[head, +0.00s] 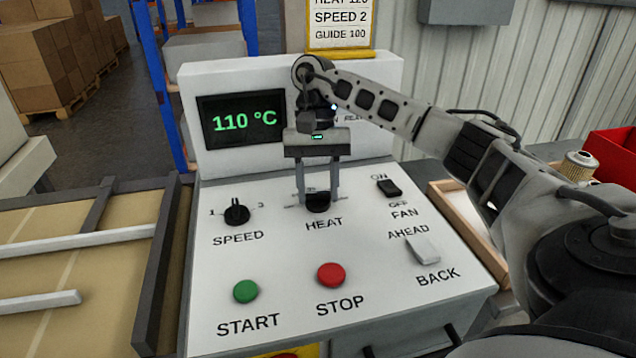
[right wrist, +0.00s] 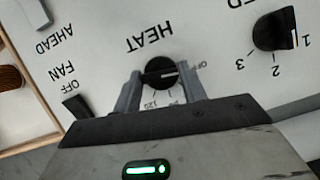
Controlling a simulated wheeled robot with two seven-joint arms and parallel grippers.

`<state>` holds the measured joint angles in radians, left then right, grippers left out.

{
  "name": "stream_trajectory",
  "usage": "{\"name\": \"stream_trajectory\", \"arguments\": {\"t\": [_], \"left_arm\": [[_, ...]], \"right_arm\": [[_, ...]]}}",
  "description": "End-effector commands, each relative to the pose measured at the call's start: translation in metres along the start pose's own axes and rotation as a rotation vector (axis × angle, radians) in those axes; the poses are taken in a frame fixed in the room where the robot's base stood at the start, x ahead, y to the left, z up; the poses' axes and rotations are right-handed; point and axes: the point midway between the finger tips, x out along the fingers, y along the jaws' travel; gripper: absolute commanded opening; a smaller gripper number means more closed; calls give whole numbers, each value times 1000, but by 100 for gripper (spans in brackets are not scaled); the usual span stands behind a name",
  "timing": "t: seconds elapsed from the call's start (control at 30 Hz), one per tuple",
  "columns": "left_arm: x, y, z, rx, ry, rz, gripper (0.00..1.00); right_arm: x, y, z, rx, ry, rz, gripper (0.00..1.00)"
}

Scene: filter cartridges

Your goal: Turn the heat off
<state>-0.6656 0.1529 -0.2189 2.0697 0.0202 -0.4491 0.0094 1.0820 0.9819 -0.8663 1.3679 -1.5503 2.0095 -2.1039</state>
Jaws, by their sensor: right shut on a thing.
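The black HEAT knob (head: 318,203) is on the white control panel (head: 270,270), above its HEAT label. My right gripper (head: 318,202) comes down from above and is shut on the knob, one finger on each side. In the right wrist view the knob (right wrist: 160,72) sits between the fingertips of the gripper (right wrist: 163,84), with its pointer line crossing toward the OFF mark side; part of the dial scale is hidden by the fingers. The display (head: 242,120) reads 110 °C in green. My left gripper is not in view.
The SPEED knob (head: 236,211) is left of the HEAT knob. The FAN switch (head: 389,187) and AHEAD/BACK switch (head: 423,250) are on the right. The green START button (head: 246,291) and red STOP button (head: 331,274) are in front. A sign (head: 340,22) stands behind the panel.

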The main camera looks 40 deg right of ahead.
Motion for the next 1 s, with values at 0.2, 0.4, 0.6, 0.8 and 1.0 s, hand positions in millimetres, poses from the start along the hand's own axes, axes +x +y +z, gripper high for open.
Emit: {"name": "stream_trajectory", "arguments": {"t": [0.2,0.4,0.6,0.8,1.0], "left_arm": [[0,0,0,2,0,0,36],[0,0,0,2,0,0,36],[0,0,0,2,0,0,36],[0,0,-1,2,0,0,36],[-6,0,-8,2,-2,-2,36]], "right_arm": [[-2,0,0,-8,4,0,19],[-2,0,0,-8,4,0,19],[-1,0,0,-7,2,1,63],[-3,0,0,-6,2,1,63],[-31,0,1,-4,6,-2,63]]}}
